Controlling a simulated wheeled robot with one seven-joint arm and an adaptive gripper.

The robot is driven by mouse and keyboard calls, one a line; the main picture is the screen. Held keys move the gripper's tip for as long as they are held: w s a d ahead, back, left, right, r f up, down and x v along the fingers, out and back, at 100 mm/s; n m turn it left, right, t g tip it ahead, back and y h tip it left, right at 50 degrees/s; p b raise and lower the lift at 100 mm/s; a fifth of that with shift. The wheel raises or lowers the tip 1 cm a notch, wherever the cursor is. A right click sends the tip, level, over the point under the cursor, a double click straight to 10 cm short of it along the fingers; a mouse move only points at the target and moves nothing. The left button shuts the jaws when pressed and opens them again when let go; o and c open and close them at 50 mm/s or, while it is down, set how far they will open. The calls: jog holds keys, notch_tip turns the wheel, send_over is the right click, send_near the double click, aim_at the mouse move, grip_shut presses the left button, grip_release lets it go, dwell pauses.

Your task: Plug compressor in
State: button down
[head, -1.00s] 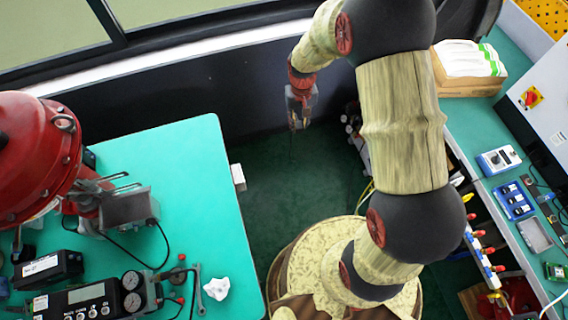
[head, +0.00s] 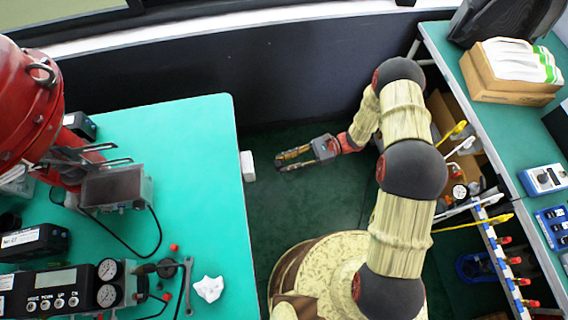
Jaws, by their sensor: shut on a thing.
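My gripper (head: 279,161) is low over the dark green floor, between the left bench and my base. Its fingers point left, toward a small white box (head: 248,166) on the side of the left bench, with a gap between them. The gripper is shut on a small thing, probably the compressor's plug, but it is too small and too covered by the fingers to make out. No cable shows clearly at the gripper. I cannot pick out the compressor itself.
The left bench (head: 205,130) carries a red actuator (head: 25,100), a positioner box (head: 118,187), gauges and a spanner (head: 185,285). The right bench (head: 492,125) holds a carton (head: 505,80), with tools and fittings hung below. A dark wall (head: 250,75) stands behind. Floor below the gripper is clear.

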jog(key=a+f+m+t+y, duration=0.1)
jog(key=a+t+y, duration=0.1)
jog(key=a, duration=0.4)
jog(key=shift+f+m, duration=0.25)
jog(key=shift+m, duration=0.05)
jog(key=shift+x, duration=0.8)
dwell(2.5)
jog(key=c, duration=1.4)
grip_release()
jog(key=shift+w, duration=0.1)
jog(key=v, duration=1.2)
jog(key=shift+w+f, duration=0.1)
